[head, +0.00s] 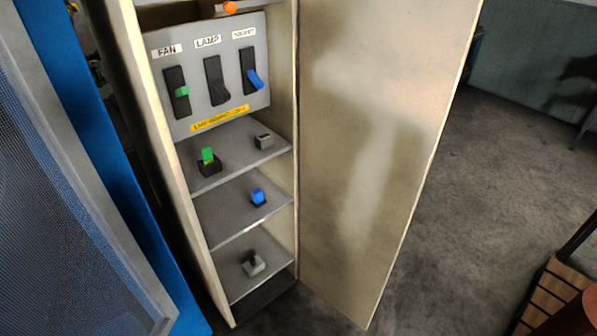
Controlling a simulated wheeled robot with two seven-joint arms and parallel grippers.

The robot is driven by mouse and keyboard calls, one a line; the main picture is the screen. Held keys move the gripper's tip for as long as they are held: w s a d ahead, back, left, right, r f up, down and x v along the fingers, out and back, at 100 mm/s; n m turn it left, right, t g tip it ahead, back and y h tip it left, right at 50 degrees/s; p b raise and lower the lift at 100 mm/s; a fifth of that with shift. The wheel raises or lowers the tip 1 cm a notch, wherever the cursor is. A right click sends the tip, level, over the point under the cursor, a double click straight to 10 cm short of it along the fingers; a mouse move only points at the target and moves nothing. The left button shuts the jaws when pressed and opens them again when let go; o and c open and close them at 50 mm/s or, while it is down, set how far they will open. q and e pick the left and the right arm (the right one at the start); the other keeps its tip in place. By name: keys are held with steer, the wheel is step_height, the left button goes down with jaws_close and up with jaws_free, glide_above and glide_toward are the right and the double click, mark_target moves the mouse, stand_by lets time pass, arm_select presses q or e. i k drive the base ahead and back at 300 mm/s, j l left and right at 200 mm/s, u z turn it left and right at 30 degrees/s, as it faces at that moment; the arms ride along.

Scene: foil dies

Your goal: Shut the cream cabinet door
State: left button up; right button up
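The cream cabinet door (375,140) stands wide open, hinged on the right side of the cabinet and swung out to the right. The cream cabinet (165,150) is open at the front and shows its inside. A grey panel (225,110) in its upper part carries switches labelled FAN, LAMP and a third label too blurred to read. The fan switch (181,91) has a green part, the lamp switch (216,88) is dark, and the third switch (254,78) is blue. Neither of my grippers shows in the head view.
Shelves below the panel hold a green-topped block (208,160), a grey block (264,141), a blue block (258,196) and another grey piece (253,264). A blue-framed mesh panel (60,180) stands close on the left. Dark floor (480,200) right of the door is clear; a slatted wooden thing (550,295) is at lower right.

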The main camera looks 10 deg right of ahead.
mark_target(379, 80)
steer(key=i+l+u, duration=0.1)
steer(key=l+u, duration=0.15)
steer(key=u, duration=0.15)
steer(key=l+u, duration=0.2)
steer(key=u, duration=0.2)
steer(key=l+u, duration=0.6)
steer(key=u, duration=0.2)
steer(key=k+l, duration=0.1)
steer(key=l, duration=1.25)
steer(key=k+l, duration=0.15)
steer(key=l, duration=0.55)
steer(key=k+l, duration=0.1)
steer(key=l, duration=0.6)
steer(key=k+j, duration=0.35)
steer(key=j, duration=0.1)
